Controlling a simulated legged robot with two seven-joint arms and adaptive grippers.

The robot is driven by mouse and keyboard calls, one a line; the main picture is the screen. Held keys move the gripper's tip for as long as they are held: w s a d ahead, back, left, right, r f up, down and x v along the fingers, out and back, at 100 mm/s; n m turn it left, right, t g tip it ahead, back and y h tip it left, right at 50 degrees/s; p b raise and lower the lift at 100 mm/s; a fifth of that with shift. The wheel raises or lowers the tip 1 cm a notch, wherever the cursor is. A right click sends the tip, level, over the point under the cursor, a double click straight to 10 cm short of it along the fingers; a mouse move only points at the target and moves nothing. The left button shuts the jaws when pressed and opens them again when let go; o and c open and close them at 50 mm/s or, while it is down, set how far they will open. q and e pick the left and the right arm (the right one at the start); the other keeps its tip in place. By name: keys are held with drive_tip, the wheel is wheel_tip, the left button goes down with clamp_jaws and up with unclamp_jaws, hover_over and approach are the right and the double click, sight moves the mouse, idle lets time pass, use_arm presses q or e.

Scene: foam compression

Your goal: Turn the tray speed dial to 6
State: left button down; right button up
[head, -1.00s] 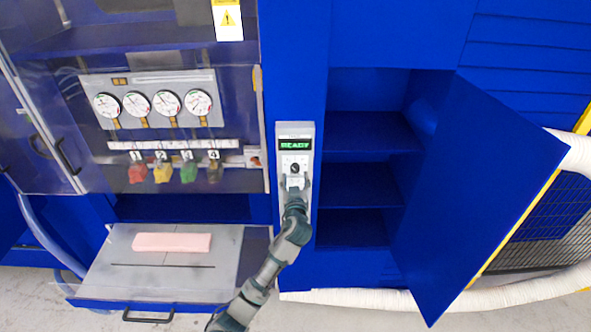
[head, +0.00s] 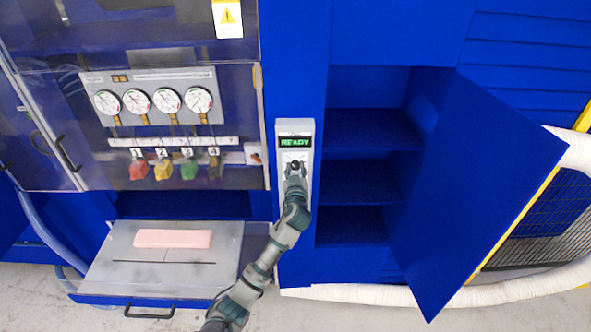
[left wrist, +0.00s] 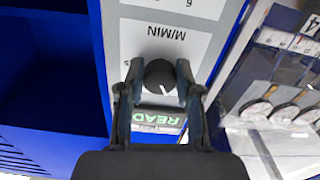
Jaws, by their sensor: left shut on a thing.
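The tray speed dial (left wrist: 160,77) is a round dark knob with a white pointer line, on a light grey control panel (head: 307,130). In the left wrist view the panel appears upside down, with "M/MIN" printed beside the dial. My left gripper (left wrist: 159,72) has its two fingers on either side of the dial and is shut on it. In the head view my left gripper (head: 295,170) covers most of the dial. The scale numbers around the dial are mostly hidden by the fingers. My right gripper is not in view.
A green READY display (head: 295,142) sits above the dial. To the left are several gauges (head: 167,100) behind a clear door, and a tray (head: 105,270) with a pink foam block (head: 172,238). An open blue cabinet door (head: 475,185) stands at right.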

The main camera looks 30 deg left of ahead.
use_arm(q)
drive_tip(key=shift+f+n+b, duration=0.2)
drive_tip(key=shift+n+b, duration=0.5)
drive_tip(key=shift+b, duration=0.4)
drive_tip(key=shift+r+n+b, duration=0.15)
drive_tip(key=shift+n+b, duration=0.3)
drive_tip(key=shift+n, duration=0.05)
drive_tip(key=shift+r, duration=0.15)
drive_tip(key=c, duration=0.8)
unclamp_jaws()
drive_tip(key=shift+o, duration=0.2)
drive_tip(key=shift+s+d, duration=0.1)
drive_tip(key=shift+s, duration=0.05)
drive_tip(key=v, duration=1.1)
drive_tip(key=shift+s+d, duration=0.25)
drive_tip(key=shift+d, duration=0.05)
